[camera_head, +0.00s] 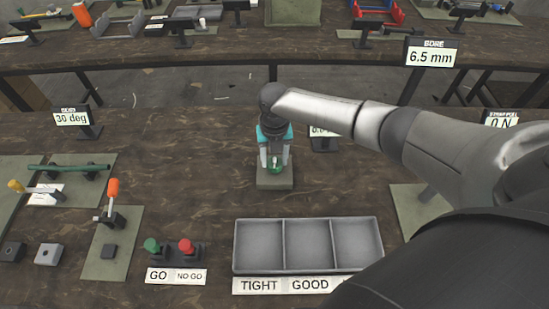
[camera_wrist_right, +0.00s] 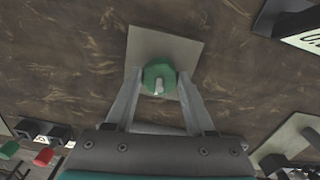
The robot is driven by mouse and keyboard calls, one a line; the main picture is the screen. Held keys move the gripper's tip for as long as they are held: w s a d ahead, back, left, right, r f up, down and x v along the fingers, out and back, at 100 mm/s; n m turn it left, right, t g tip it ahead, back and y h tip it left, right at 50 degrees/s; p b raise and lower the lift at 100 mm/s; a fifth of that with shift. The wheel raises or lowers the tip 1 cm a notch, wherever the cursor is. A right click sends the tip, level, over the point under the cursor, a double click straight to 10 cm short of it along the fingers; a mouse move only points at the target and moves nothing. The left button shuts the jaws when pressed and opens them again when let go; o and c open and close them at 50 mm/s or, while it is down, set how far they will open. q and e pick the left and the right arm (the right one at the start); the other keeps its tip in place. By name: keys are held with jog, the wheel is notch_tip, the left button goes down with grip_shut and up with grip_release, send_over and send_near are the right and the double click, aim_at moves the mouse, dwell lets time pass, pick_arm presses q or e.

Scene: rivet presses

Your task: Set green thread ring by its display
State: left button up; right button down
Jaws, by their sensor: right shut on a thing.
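My right gripper (camera_head: 275,163) points down over a small grey-green plate (camera_head: 274,185) in the middle of the bench. It is shut on the green thread ring (camera_head: 275,169). In the right wrist view the ring (camera_wrist_right: 151,70) sits between the two fingertips (camera_wrist_right: 158,84), with a pale metal pin at its centre. The ring appears over the plate (camera_wrist_right: 178,43); whether it touches anything below is unclear. A small display (camera_head: 325,144) stands just right of the gripper, its reading partly hidden by my right arm. My left gripper is not in view.
A grey three-part tray (camera_head: 284,245), labelled TIGHT and GOOD, lies in front. Green and red GO/NO-GO gauges (camera_head: 170,252) stand to its left. A 30 deg display (camera_head: 72,118) is at the left. Bare bench lies left of the plate.

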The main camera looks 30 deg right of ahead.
aim_at(274, 162)
dwell(0.5)
jog(key=shift+c, duration=1.3)
grip_release()
jog(key=shift+r, duration=0.1)
notch_tip(274, 162, up, 15)
jog(key=p, duration=0.1)
